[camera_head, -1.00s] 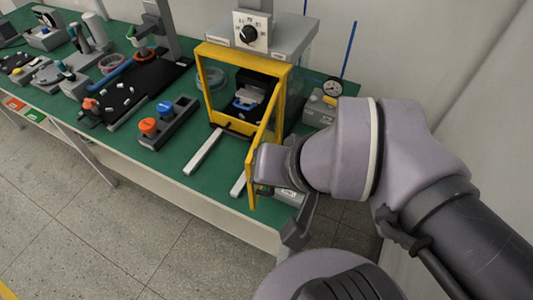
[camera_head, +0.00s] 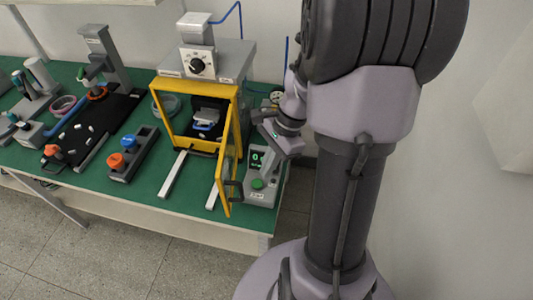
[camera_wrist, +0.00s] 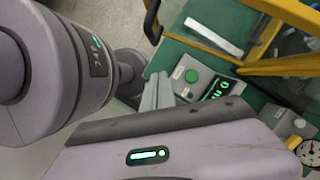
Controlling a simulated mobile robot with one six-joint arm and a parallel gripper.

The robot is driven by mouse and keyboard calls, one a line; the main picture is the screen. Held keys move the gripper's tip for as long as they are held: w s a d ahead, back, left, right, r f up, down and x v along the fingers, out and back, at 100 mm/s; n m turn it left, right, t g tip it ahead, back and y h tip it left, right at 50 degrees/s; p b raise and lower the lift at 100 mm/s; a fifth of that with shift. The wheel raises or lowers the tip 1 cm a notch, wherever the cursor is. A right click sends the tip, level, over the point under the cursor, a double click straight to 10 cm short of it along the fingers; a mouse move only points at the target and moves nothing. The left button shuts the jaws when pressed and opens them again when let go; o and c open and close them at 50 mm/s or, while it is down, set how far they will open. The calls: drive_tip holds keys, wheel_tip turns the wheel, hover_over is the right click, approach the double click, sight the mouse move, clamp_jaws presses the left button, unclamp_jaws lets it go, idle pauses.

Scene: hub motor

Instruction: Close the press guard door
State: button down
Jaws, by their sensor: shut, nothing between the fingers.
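The press guard door (camera_head: 229,165) is a yellow-framed clear panel on the right side of the yellow press frame. It stands wide open, swung out toward the table's front edge. Its black handle (camera_head: 236,190) is on the outer side near the free edge; the handle also shows at the top of the wrist view (camera_wrist: 152,22). My gripper is shut and empty; its grey fingers (camera_wrist: 158,92) show in the wrist view, over the area beside the control box. In the head view it is to the right of the door, apart from it and partly hidden by my arm.
A grey control box (camera_head: 262,185) with a green button and display stands right of the door. A dial gauge (camera_wrist: 311,153) is behind it. Two light rails (camera_head: 172,175) lie before the press. A box with orange and blue knobs (camera_head: 131,155) is to the left.

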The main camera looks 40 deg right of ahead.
drive_tip(key=a, duration=0.1)
drive_tip(key=a+f+b, duration=0.1)
drive_tip(key=a, duration=0.1)
drive_tip(key=a+f, duration=0.1)
drive_tip(key=a, duration=0.1)
drive_tip(key=shift+w+f, duration=0.2)
drive_tip(key=shift+w, duration=0.15)
drive_tip(key=shift+a+b, duration=0.1)
drive_tip(key=shift+b, duration=0.2)
